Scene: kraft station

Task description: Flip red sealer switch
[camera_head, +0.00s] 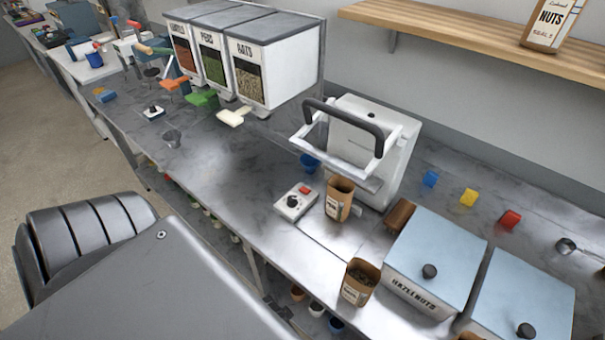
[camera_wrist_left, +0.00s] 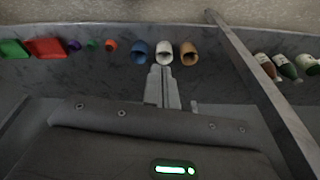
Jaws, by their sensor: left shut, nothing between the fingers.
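The sealer (camera_head: 355,150) is a white machine with a black bar handle, standing on the grey worktop in the head view. In front of it to the left is a small white control box (camera_head: 292,206) with a dark knob (camera_head: 293,202) and a small red switch (camera_head: 305,189). I cannot tell the switch's position. My left gripper (camera_wrist_left: 160,72) shows in the left wrist view, shut and empty, pointing toward a grey surface with several cups. The sealer, box and switch are not in that view. My right gripper is not in view.
Open kraft bags stand beside the box (camera_head: 339,198) and nearer the front edge (camera_head: 361,282). A hazelnuts bin (camera_head: 436,255) stands right of them, and grain dispensers (camera_head: 245,60) hang at the back. Small cups (camera_head: 297,293) sit below the worktop.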

